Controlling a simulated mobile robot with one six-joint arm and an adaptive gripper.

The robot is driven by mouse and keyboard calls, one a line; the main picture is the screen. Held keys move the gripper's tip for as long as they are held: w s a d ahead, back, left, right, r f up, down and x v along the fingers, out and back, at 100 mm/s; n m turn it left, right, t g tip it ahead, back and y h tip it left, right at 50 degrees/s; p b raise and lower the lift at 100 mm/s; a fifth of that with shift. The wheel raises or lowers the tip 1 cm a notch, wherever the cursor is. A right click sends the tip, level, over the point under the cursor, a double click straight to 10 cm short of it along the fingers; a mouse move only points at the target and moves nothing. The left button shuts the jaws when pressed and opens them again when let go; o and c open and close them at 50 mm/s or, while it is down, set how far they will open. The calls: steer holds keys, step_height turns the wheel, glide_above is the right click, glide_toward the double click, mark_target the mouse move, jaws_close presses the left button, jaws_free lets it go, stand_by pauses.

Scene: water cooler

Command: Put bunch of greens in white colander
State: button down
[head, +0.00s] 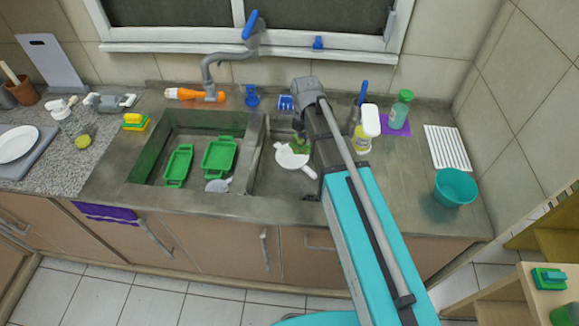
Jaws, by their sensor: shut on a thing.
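The white colander (286,159) sits in the right basin of the sink, with its handle pointing toward the lower right. The bunch of greens (299,147) is a small dark-green patch at the colander's upper right side. My gripper (300,136) points down over the right basin and is shut on the greens. My arm hides part of the gripper and the right side of the basin. I cannot tell whether the greens touch the colander.
The left basin (150,150) holds two green trays (220,156) and a grey item. A spray bottle (366,130), a green bottle (400,108) and a teal bowl (455,187) stand right of my arm. The faucet (208,75) rises behind the sink.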

step_height(320, 180, down, 10)
steer(key=d+m+b, duration=0.1)
steer(key=m+b, duration=0.1)
steer(key=b, duration=0.7)
steer(key=shift+w+f, duration=0.15)
steer(key=shift+f, duration=0.05)
steer(key=shift+d, duration=0.1)
steer(key=b, duration=0.9)
glide_toward(292, 161)
steer(key=shift+s+d+f, duration=0.15)
steer(key=shift+s+f, duration=0.1)
steer(key=shift+s, duration=0.2)
steer(key=shift+w+f+b, duration=0.4)
steer(key=shift+f+b, duration=1.6)
steer(key=shift+f, duration=0.1)
